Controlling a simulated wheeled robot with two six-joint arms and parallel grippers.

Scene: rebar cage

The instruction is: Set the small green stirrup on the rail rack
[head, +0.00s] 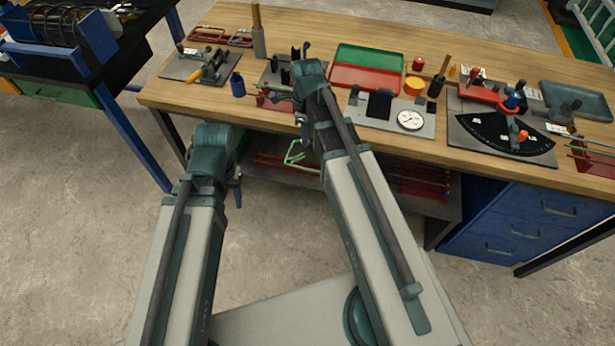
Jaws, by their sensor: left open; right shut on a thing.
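The small green stirrup (295,154) is a bent green wire loop. It hangs just below the fingers of my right gripper (303,124), in front of the bench's front edge and lower shelf. My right gripper points down and is shut on it; the arm hides part of the contact. My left gripper (237,190) is open and empty, pointing down in front of the bench, to the left of the stirrup. A red rack with thin rods (272,101), which looks like the rail rack, stands near the bench's front edge, partly hidden by my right wrist.
The wooden bench (160,98) also holds a blue cup (237,85), green and red trays (370,58), a plate with a dial (410,120) and a black fan-shaped board (505,135). Red bars (425,187) lie on the lower shelf. Floor is clear at left.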

